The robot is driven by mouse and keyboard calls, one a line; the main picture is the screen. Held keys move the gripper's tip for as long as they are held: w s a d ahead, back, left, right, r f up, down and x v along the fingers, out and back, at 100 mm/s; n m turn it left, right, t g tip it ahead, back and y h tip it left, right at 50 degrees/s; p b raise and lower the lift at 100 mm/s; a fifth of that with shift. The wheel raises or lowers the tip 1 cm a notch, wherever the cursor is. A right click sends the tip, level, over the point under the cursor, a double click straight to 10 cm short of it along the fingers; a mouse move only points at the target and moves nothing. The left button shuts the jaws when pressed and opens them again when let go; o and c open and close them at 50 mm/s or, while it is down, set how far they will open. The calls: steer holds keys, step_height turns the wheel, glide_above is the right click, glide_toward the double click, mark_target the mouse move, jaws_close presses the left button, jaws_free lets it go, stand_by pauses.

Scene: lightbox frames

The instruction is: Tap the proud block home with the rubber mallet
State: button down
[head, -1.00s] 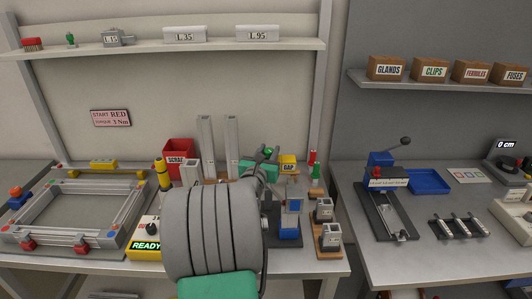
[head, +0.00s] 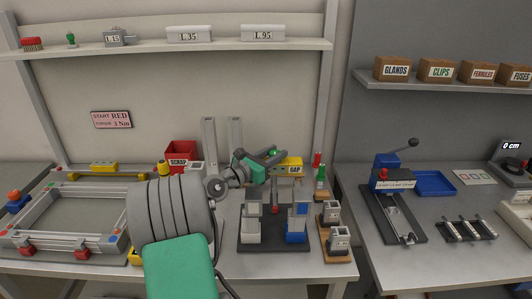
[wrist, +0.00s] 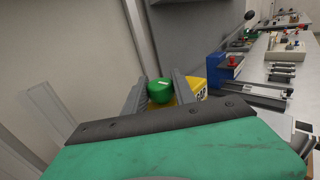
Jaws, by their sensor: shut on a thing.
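My gripper (head: 272,160) is above the back of the bench, behind a dark fixture (head: 262,247). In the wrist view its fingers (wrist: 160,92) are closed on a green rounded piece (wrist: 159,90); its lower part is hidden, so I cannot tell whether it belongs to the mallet. The green piece also shows in the head view (head: 272,152). The fixture holds a pale grey upright block (head: 250,223) at left and a blue block (head: 297,224) at right, with a small red spot (head: 275,210) between. I cannot tell which block stands proud.
A yellow GAP box (head: 290,163) is close behind the gripper. A red SCRAP bin (head: 181,153) and two grey uprights (head: 209,140) stand to the left. Grey blocks on a wooden stand (head: 338,240) are right of the fixture. A large frame (head: 65,215) lies at left.

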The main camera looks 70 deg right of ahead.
stand_by(0.3)
steer(key=c, duration=1)
jaws_free()
steer(key=b+v, duration=0.1)
steer(key=v, duration=0.6)
steer(key=shift+w+a, duration=0.2)
steer(key=shift+a, duration=0.15)
steer(key=shift+c, duration=0.4)
